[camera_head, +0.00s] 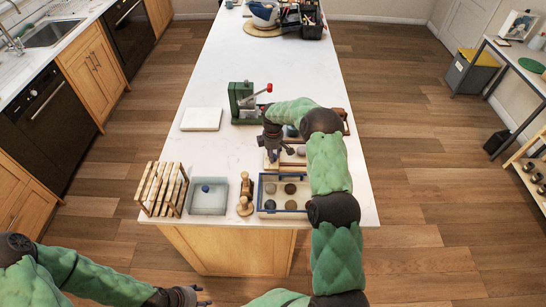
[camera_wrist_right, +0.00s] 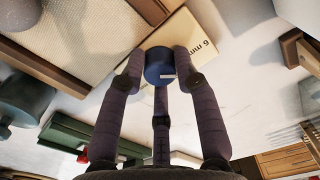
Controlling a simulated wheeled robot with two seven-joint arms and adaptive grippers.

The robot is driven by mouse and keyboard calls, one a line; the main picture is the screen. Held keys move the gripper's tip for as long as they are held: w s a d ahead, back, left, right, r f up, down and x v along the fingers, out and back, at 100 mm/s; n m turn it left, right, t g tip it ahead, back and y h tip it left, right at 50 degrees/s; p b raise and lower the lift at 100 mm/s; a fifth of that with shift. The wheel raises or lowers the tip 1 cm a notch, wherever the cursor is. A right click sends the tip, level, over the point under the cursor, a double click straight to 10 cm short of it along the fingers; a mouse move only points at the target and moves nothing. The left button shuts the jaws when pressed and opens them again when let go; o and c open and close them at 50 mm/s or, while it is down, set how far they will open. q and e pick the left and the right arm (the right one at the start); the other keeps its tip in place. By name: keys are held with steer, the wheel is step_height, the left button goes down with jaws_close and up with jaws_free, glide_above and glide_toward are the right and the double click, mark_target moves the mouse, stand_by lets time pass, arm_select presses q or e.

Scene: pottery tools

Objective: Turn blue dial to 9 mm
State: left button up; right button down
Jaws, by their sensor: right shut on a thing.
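The blue dial (camera_wrist_right: 158,66) shows in the right wrist view as a round knob with a pale mark on its side. In the head view my right gripper (camera_head: 271,153) reaches down to a small pale wooden piece on the counter, and the dial is mostly hidden there. My left gripper (camera_head: 188,297) is at the bottom edge, away from the counter; its fingers are apart.
On the white counter (camera_head: 225,155) stand a wooden rack (camera_head: 161,189), a grey tub (camera_head: 208,196), a wooden stamp (camera_head: 245,194), a compartment tray (camera_head: 269,206) with round pieces, and a green press (camera_head: 242,102). A white slab (camera_head: 201,119) lies to the left.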

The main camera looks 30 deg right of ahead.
steer(key=m+b, duration=0.3)
steer(key=m, duration=0.1)
steer(key=shift+f+m, duration=0.15)
steer(key=shift+m, duration=0.15)
steer(key=shift+m+b, duration=0.95)
steer(key=shift+m, duration=1.55)
steer(key=c, duration=0.9)
jaws_free()
steer(key=shift+w+r, duration=0.1)
steer(key=shift+r, duration=4.05)
